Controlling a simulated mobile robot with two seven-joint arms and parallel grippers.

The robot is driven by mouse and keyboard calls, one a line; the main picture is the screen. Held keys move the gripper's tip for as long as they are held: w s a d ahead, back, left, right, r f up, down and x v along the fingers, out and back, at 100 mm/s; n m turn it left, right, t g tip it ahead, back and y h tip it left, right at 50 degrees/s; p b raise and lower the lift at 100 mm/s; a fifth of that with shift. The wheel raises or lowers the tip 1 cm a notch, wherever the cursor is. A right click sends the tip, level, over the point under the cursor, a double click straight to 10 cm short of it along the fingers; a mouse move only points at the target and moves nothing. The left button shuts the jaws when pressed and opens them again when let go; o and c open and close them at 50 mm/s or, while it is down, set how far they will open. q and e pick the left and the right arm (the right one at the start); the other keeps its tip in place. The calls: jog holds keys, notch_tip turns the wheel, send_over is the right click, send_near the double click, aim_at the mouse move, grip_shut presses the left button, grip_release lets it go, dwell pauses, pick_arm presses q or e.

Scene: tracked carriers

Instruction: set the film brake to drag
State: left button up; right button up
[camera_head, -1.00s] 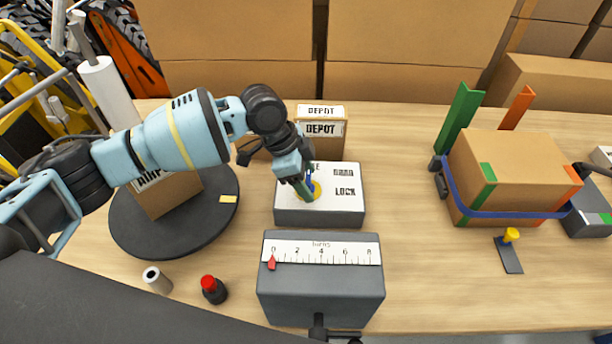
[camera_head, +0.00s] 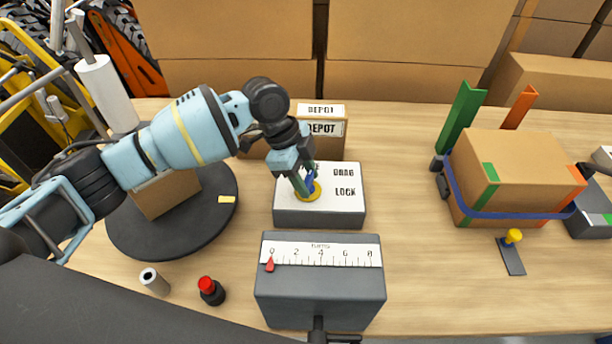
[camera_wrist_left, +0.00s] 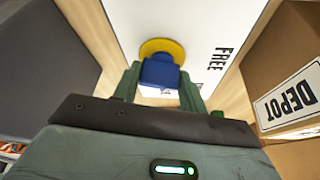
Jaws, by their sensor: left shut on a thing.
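The film brake is a grey box (camera_head: 318,217) with a white top marked DRAG and LOCK, with a third word partly hidden by my gripper. In the left wrist view that word reads FREE (camera_wrist_left: 221,45). A blue knob (camera_head: 310,183) stands on a yellow disc (camera_head: 314,196) on the box top. My left gripper (camera_head: 306,185) reaches down from the upper left and is shut on the blue knob (camera_wrist_left: 160,72). Its fingers hide part of the knob, so I cannot tell which word it points to. My right gripper is not in view.
A grey box with a 0–8 scale (camera_head: 320,290) and red pointer stands in front. DEPOT cartons (camera_head: 325,140) stand behind the brake. A dark turntable (camera_head: 175,235) carries a carton at left. A strapped carton (camera_head: 515,170) sits right; bare table lies between.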

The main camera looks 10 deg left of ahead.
pick_arm(q)
jog(key=m+g, duration=0.1)
jog(key=m, duration=0.1)
jog(key=shift+d+m+b, duration=0.1)
jog(key=shift+m+b, duration=0.2)
jog(key=shift+w+m+g+b, duration=0.1)
jog(key=shift+m+g+b, duration=0.35)
jog(key=shift+m, duration=0.95)
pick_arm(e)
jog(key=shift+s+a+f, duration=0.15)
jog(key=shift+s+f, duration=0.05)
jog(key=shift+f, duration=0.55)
pick_arm(q)
jog(key=shift+y, duration=0.3)
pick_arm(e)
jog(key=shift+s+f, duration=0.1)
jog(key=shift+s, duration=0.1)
pick_arm(q)
jog(key=o, duration=1)
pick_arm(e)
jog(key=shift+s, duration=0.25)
pick_arm(q)
jog(key=v, duration=0.8)
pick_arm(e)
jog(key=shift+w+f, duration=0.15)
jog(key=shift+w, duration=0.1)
